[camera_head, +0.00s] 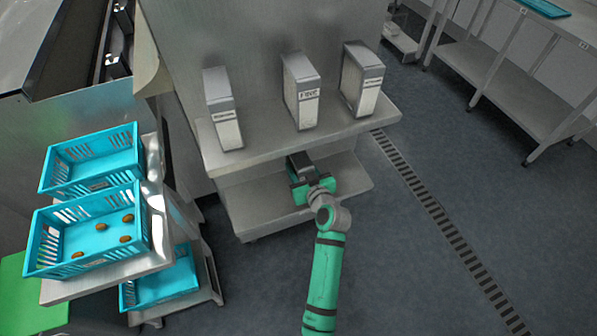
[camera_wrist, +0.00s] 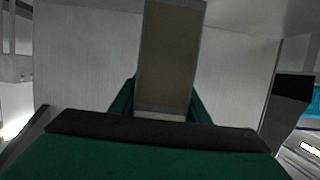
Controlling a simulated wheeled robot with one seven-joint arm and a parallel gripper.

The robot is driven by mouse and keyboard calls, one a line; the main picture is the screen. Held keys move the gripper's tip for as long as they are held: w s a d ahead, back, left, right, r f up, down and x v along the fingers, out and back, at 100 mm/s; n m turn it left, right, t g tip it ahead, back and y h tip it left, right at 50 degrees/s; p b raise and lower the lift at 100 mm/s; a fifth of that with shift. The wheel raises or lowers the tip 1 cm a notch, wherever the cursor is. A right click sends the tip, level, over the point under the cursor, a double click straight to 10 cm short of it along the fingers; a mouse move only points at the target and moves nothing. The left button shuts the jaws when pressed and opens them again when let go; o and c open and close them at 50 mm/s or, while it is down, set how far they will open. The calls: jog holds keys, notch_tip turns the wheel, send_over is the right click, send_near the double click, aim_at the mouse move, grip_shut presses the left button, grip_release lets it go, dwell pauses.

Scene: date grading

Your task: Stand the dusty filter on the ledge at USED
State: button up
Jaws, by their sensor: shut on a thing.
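My gripper (camera_head: 312,186) is at the lower ledge (camera_head: 345,180) of the steel unit, beneath the upper shelf. In the wrist view my gripper (camera_wrist: 163,110) is shut on the dusty filter (camera_wrist: 168,55), a brownish panel in a thin grey frame, with a green finger on each side. In the head view only a small dark part of the filter (camera_head: 299,159) shows beyond the gripper, close under the upper shelf's front edge. The gripper hides the rest. I cannot tell whether the filter touches the ledge. No USED label is readable.
Three grey-and-white boxes stand on the upper shelf (camera_head: 265,146): left (camera_head: 224,110), middle (camera_head: 302,92), right (camera_head: 362,80). Blue crates stand on a cart at left; the front crate (camera_head: 70,228) holds several dates. Open floor with a drain strip (camera_head: 420,195) lies right.

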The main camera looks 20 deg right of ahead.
jog(key=shift+w+d+f, duration=0.3)
jog(key=shift+w+f, duration=0.05)
jog(key=shift+f, duration=0.05)
notch_tip(320, 180, down, 2)
jog(key=shift+w+a+f, duration=0.1)
jog(key=shift+f, duration=0.35)
jog(key=shift+a, duration=0.25)
jog(key=shift+f, duration=0.15)
jog(key=o, duration=1.2)
jog(key=shift+d, duration=0.1)
jog(key=shift+s, duration=0.2)
jog(key=shift+d, duration=0.1)
